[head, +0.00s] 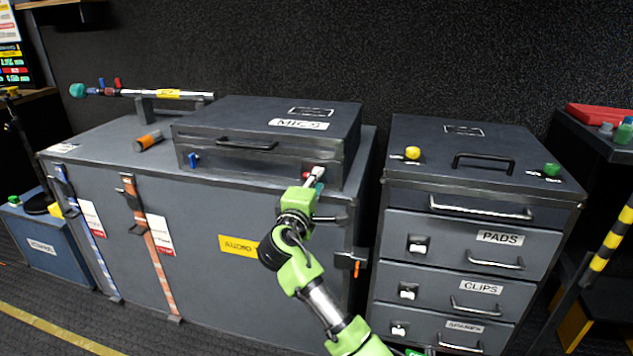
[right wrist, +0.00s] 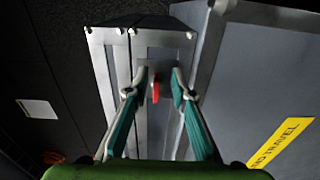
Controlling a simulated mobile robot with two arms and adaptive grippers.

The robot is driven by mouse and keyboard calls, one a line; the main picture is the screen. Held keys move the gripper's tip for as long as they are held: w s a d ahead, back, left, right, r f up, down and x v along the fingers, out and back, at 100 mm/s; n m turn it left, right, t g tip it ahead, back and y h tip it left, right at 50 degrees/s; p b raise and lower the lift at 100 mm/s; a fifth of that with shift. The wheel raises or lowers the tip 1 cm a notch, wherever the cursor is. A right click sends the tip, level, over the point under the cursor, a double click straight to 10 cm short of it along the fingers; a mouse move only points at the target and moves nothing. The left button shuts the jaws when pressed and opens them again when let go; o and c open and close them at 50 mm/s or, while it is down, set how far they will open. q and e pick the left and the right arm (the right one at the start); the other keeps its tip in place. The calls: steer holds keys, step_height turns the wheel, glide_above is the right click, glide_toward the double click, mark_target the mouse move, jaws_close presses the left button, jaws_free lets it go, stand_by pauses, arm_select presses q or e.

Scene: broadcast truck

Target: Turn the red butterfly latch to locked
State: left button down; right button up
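The red butterfly latch (head: 306,175) is on the front right of the dark case labelled MICS (head: 260,165). In the right wrist view the latch (right wrist: 155,91) shows as a narrow red tab standing on a metal plate, its long side running roughly up and down in the picture. My right gripper (head: 315,179) is at the latch and partly covers it in the head view. In the right wrist view its two teal fingers (right wrist: 154,93) stand apart, one on each side of the tab, with gaps visible. My left gripper is not in view.
A blue latch (head: 193,160) is on the case's front left. The case sits on a big grey trunk (head: 100,150) with straps. A drawer cabinet (head: 480,215) stands to the right. A pole (head: 150,93) and an orange-capped cylinder (head: 148,141) lie on the trunk's left.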

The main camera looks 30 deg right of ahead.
steer(key=shift+r, duration=0.1)
steer(key=v, duration=1.2)
